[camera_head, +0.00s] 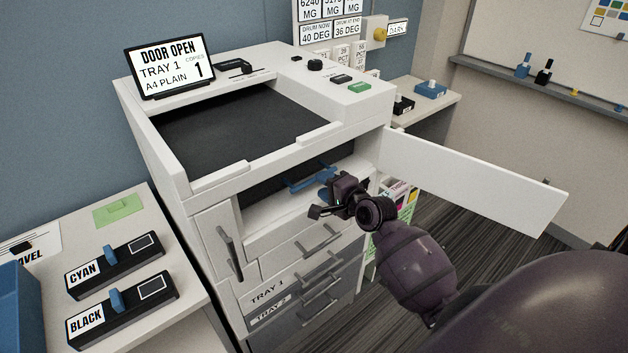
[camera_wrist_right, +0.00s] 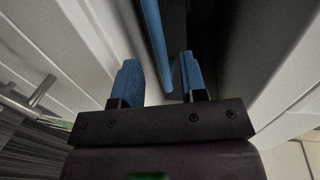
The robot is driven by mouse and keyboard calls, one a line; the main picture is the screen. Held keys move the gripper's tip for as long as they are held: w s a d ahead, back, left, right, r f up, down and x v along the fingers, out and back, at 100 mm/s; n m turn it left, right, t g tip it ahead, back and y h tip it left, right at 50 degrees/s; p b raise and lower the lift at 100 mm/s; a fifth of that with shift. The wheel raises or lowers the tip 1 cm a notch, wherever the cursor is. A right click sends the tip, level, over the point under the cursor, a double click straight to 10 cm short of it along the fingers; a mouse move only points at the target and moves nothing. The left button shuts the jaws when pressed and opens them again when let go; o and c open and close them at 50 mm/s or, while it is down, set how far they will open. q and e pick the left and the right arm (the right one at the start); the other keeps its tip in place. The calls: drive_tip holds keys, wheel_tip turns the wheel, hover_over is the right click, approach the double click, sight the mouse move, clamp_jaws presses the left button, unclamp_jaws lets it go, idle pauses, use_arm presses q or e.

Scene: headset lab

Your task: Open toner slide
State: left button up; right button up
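The printer (camera_head: 190,195) stands in the middle with its white front door (camera_head: 480,180) swung out to the right. Inside the opening, a blue bar-like handle (camera_head: 300,182) shows in front of a dark recess; I take it to be on the toner slide. My right gripper (camera_head: 324,192) is at the opening, close to this handle. In the right wrist view, its two blue fingertips (camera_wrist_right: 160,80) stand apart, with the blue bar (camera_wrist_right: 154,40) running between them. Whether either finger touches the bar, I cannot tell. My left gripper is not in view.
The printer's screen (camera_head: 168,65) reads DOOR OPEN. CYAN (camera_head: 115,262) and BLACK (camera_head: 122,305) cartridges lie on the left table. Tray drawers with handles are below the opening. The open door stands to the right of my right forearm.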

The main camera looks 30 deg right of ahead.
drive_tip(key=shift+x, duration=2.25)
drive_tip(key=shift+f, duration=0.1)
clamp_jaws()
